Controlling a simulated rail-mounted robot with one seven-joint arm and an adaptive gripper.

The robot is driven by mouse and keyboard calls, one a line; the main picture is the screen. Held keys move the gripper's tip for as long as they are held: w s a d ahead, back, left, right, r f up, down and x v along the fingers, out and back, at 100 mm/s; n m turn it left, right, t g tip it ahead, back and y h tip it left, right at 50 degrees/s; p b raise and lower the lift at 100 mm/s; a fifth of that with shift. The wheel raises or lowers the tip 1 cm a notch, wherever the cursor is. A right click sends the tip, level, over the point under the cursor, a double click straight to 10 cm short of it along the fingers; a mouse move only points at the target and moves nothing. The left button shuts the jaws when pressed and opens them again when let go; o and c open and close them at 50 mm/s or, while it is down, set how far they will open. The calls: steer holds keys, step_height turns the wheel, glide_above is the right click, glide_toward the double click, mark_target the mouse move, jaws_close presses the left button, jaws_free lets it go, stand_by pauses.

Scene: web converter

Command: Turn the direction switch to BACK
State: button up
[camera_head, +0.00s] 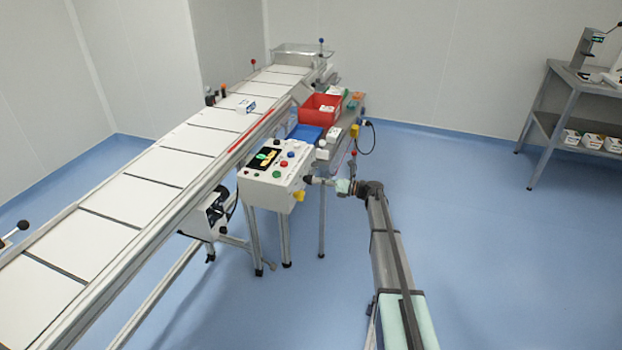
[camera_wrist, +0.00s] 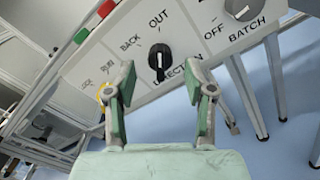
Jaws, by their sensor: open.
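The direction switch (camera_wrist: 159,57) is a black knob on the white sloped panel, between my two fingers in the wrist view. The word OUT is printed above it, BACK to its upper left, and a partly covered DIRECTION below it. The knob's pale line runs nearly upright in the picture, in line with OUT. My gripper (camera_wrist: 168,82) is open, its fingers spread either side of the knob, with no visible contact. In the head view my gripper (camera_head: 309,180) is at the right side of the control box (camera_head: 266,190); the switch itself cannot be made out there.
A BATCH knob (camera_wrist: 242,8) with an OFF mark is right of the switch. Red (camera_wrist: 108,8) and green (camera_wrist: 82,35) buttons are on the panel's upper left. The conveyor (camera_head: 160,155) runs behind the box. A red bin (camera_head: 318,113) stands beyond. Floor on the right is open.

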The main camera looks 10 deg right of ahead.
mark_target(311, 177)
steer(key=shift+x, duration=1.9)
jaws_close()
